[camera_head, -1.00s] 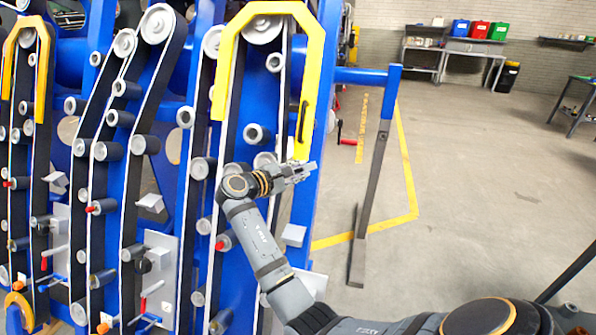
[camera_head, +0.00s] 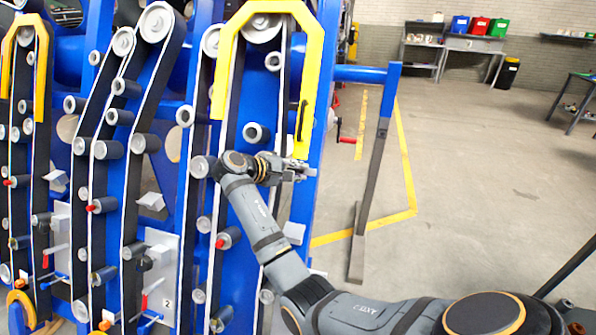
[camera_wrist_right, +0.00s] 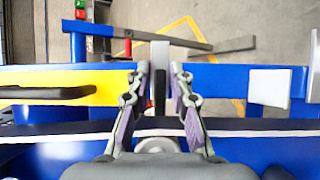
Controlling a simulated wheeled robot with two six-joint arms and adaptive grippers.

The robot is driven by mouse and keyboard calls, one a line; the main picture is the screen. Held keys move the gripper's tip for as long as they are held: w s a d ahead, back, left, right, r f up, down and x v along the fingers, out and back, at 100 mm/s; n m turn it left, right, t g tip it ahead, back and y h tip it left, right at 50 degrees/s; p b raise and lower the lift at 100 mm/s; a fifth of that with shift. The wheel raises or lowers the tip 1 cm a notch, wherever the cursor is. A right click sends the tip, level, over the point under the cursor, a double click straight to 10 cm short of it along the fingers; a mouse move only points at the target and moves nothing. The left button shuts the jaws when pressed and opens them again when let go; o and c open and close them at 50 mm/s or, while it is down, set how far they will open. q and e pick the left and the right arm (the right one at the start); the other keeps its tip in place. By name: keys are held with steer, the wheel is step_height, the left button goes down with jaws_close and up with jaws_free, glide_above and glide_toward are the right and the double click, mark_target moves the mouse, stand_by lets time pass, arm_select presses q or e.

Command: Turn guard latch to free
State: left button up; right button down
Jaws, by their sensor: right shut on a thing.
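The yellow guard (camera_head: 312,60) arches over the belts on the blue frame. Its black handle (camera_head: 302,115) is on the right leg; guard (camera_wrist_right: 103,86) and handle (camera_wrist_right: 45,92) also show at left in the right wrist view. My right gripper (camera_head: 300,171) is at the lower end of that leg. My left gripper is not in view.
Rollers and black belts fill the blue chassis (camera_head: 350,74) at left. A blue-topped grey post (camera_head: 372,180) stands right of the gripper. Open floor (camera_head: 470,190) with a yellow line lies beyond, and a bench (camera_head: 470,45) with coloured bins is at the back.

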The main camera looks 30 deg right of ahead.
steer(key=c, duration=1.4)
jaws_free()
steer(key=shift+a, duration=0.15)
steer(key=v, duration=0.7)
steer(key=shift+a, duration=0.1)
